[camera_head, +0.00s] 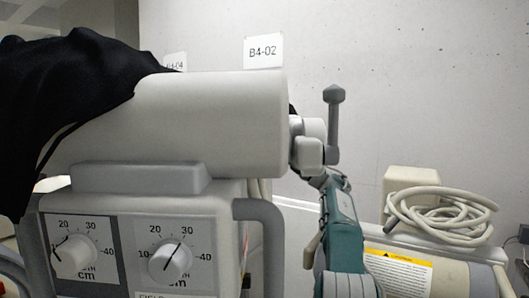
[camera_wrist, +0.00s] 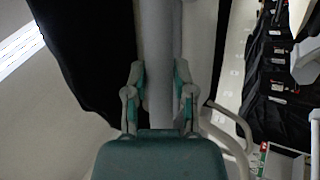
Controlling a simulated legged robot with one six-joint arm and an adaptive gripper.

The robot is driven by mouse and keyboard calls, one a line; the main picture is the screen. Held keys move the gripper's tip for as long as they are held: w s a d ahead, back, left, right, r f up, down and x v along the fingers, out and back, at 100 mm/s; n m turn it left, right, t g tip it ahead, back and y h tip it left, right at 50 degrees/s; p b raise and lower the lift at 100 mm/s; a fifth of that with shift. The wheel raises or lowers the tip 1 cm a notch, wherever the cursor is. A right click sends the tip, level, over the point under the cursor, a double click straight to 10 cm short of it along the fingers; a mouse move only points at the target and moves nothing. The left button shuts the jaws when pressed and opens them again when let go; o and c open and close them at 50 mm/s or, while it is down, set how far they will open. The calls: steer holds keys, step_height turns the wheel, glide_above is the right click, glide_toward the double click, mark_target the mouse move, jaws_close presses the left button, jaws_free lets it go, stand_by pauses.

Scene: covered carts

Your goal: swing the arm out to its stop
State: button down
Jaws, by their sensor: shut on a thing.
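The cart's arm head (camera_head: 215,125) is a thick pale grey cylinder lying level across the head view. At its right end are pale blocks and an upright dark grey lever (camera_head: 333,120) with a knobbed top. My gripper (camera_head: 325,179) reaches up from below, close to the lever's lower end. In the wrist view its two fingers (camera_wrist: 159,90) stand on either side of a grey bar (camera_wrist: 158,55) and are shut on it. I cannot tell for sure whether this bar is the lever. The exact contact is hidden in the head view.
A black cover (camera_head: 85,85) drapes over the cylinder's left. Below is a panel with two dials (camera_head: 170,262). A coiled cable (camera_head: 440,212) lies on a cart at right, with a yellow-labelled cylinder (camera_head: 400,270). A plain wall (camera_head: 430,90) with a B4-02 sign (camera_head: 263,51) stands behind.

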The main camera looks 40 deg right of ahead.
steer(key=shift+a+r+n+y, duration=0.3)
steer(key=shift+a+r+y, duration=0.15)
steer(key=shift+a, duration=0.3)
steer(key=shift+c, duration=2.2)
jaws_free()
steer(key=shift+a, duration=0.1)
steer(key=shift+f+h, duration=0.15)
steer(key=shift+h, duration=0.1)
steer(key=shift+s+d+f, duration=0.2)
steer(key=shift+d+f, duration=0.05)
steer(key=shift+d, duration=0.3)
steer(key=v, duration=1.1)
steer(key=shift+s, duration=0.15)
